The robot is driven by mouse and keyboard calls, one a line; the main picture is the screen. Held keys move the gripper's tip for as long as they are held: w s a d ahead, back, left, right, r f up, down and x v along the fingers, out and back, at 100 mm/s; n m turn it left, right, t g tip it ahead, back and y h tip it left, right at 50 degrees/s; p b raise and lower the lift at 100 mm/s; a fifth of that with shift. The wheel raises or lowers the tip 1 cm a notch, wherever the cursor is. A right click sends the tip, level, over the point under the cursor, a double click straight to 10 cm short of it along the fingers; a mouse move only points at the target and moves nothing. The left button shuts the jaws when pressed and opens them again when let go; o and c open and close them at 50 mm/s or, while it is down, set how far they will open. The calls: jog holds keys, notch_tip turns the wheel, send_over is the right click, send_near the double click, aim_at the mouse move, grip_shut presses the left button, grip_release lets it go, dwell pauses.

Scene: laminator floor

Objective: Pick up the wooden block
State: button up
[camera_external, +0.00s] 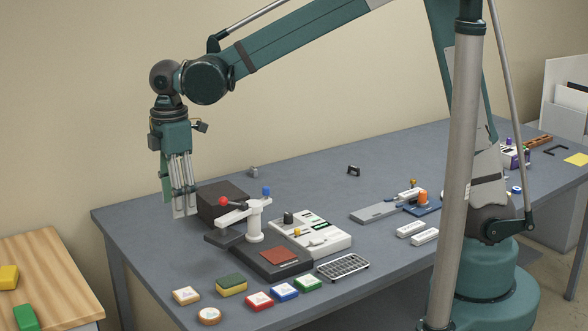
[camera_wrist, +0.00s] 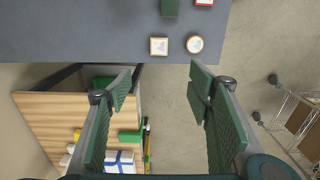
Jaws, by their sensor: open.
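A small square block (camera_external: 186,295) with wooden sides and a pale top lies near the front left edge of the grey table. It also shows in the wrist view (camera_wrist: 159,46), near the table edge. A round wooden piece (camera_external: 209,316) with a pale top lies beside it, seen too in the wrist view (camera_wrist: 194,44). I cannot tell for sure which is the wooden block named. My gripper (camera_external: 180,212) hangs fingers down at the table's left end, above and apart from both pieces. In the wrist view my gripper (camera_wrist: 161,88) is open, with nothing between the fingers.
A yellow-green sponge (camera_external: 231,285) and red (camera_external: 259,302), blue (camera_external: 284,291) and green (camera_external: 307,283) tiles lie close by. A dark press with a white post (camera_external: 255,222) and a brown box (camera_external: 223,202) stand behind. A wooden table (camera_external: 55,277) stands left, across a gap.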

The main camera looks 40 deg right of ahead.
send_over(186, 293)
notch_tip(186, 293, down, 18)
jog(key=shift+s+f, duration=0.1)
jog(key=shift+f, duration=0.15)
jog(key=shift+f, duration=1.3)
jog(key=shift+f, duration=0.1)
jog(key=shift+f, duration=2.5)
jog(key=c, duration=0.9)
